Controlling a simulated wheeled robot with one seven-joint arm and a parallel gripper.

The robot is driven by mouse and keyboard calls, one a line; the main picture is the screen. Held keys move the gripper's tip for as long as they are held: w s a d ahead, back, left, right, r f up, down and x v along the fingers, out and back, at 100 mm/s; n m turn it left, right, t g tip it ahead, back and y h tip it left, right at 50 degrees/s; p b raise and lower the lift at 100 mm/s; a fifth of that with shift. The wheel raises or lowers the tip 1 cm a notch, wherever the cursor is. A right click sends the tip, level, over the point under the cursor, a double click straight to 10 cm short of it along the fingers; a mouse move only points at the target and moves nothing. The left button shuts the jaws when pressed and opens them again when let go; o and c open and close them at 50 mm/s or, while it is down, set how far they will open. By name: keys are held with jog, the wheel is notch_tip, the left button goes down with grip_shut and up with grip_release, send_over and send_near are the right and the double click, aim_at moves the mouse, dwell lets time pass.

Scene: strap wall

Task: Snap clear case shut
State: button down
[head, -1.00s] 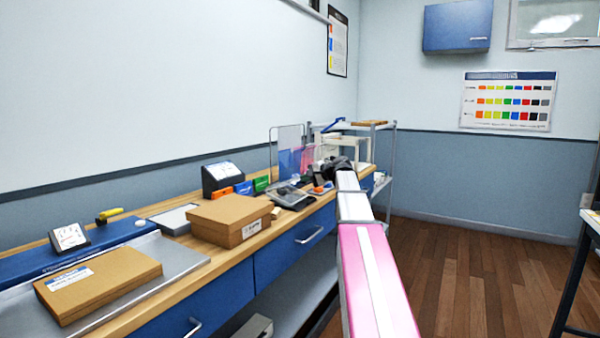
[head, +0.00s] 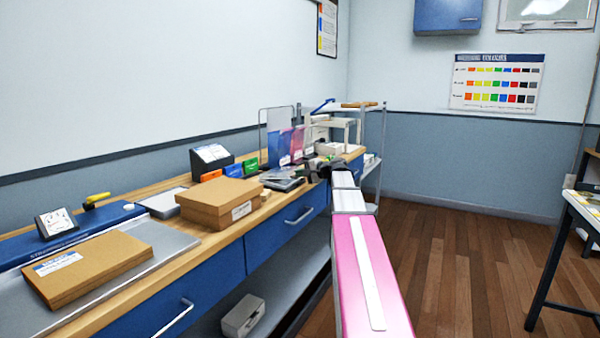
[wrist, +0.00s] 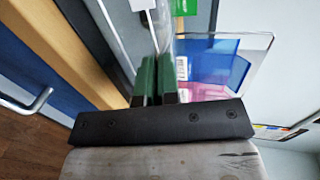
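My gripper (wrist: 156,62) shows in the wrist view with two green fingers close together. A clear case (wrist: 128,28) with a white label lies just beyond the fingertips, and its clear edge runs close to them. I cannot tell whether the fingers touch it. In the head view, the gripper end (head: 322,170) is a dark shape at the front edge of the bench (head: 160,222). A grey, clear-topped flat item (head: 284,184), which may be the case, lies just left of it. Whether the lid is fully down cannot be seen.
Upright blue and pink translucent panels (head: 290,145) stand behind the gripper. Orange, blue and green blocks (head: 229,170) and a black display box (head: 211,158) stand farther left. Cardboard boxes (head: 218,197) sit nearer.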

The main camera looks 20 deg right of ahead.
jog(key=c, duration=1.3)
grip_release()
jog(key=shift+o, duration=0.2)
jog(key=v, duration=1)
jog(key=shift+s+d, duration=0.25)
jog(key=shift+s, duration=0.05)
